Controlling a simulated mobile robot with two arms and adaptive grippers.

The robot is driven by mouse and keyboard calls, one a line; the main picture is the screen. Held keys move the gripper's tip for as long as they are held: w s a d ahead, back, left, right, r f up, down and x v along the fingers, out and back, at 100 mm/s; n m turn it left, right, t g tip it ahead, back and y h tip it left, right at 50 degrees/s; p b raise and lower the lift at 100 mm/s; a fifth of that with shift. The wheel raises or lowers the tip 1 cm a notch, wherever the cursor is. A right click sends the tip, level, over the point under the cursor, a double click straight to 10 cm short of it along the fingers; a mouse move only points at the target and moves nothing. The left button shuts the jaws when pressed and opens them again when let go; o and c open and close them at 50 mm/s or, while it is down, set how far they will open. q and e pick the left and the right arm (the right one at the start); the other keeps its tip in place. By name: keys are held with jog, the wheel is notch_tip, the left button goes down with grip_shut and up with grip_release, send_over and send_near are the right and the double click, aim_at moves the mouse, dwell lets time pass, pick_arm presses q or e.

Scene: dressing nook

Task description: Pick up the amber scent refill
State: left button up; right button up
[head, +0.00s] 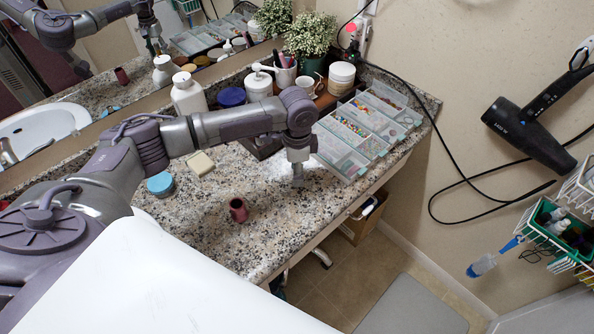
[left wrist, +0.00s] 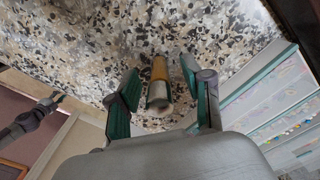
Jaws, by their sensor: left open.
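My left gripper (head: 298,182) points down over the granite counter, just left of the bead trays. In the left wrist view its two green-padded fingers (left wrist: 158,72) stand apart. The amber scent refill, a small amber cylinder with a pale grey end, shows between the fingers in the left wrist view (left wrist: 159,70). The fingers stand either side of it, with gaps visible; I cannot tell if either touches it. In the head view I cannot make the refill out at the gripper. A grey arm that looks like my right one shows small at the left wrist view's edge, its gripper (left wrist: 50,101) unclear.
Clear-lidded bead trays (head: 350,137) lie right of the left gripper. A maroon cup (head: 238,210), a blue-lidded tub (head: 160,184) and a beige block (head: 201,163) stand to its left. White bottles (head: 188,95) and a plant (head: 311,35) line the back. The front counter is mostly clear.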

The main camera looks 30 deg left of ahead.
pick_arm(q)
jog(key=shift+f, duration=0.15)
grip_shut()
dwell(0.4)
notch_tip(320, 180, up, 4)
jog(key=shift+d+r, duration=0.1)
jog(key=shift+r, duration=0.15)
jog(key=d+r+b, duration=0.1)
jog(key=d+r, duration=0.5)
jog(key=d, duration=0.5)
jog(key=shift+d+r, duration=0.3)
jog(key=shift+w, duration=0.1)
